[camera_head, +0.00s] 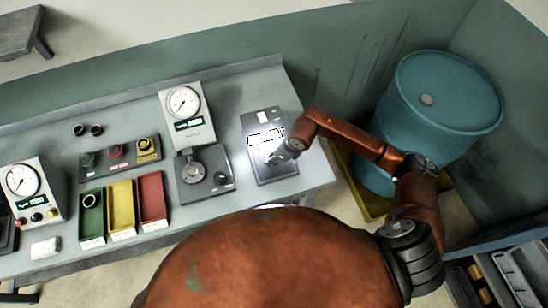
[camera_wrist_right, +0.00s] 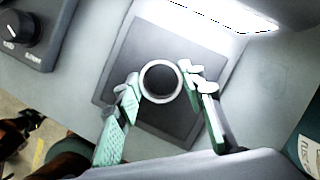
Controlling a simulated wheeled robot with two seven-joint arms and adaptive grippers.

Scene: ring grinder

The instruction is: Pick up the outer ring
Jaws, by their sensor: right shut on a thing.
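The outer ring (camera_wrist_right: 147,92), a pale metal ring with a dark centre, shows in the right wrist view over a dark square plate (camera_wrist_right: 118,70). My right gripper (camera_wrist_right: 163,88), with green fingers, is shut on the ring, one finger on each side. I cannot tell whether the ring touches the plate. In the head view my right gripper (camera_head: 275,158) is over the dark panel (camera_head: 276,174) at the bench's right end, and the ring is too small to make out. My left gripper is not in view.
A dark device with a knob (camera_head: 205,178) and a dial gauge (camera_head: 187,115) stand left of the panel. A blue drum (camera_head: 440,105) stands right of the bench.

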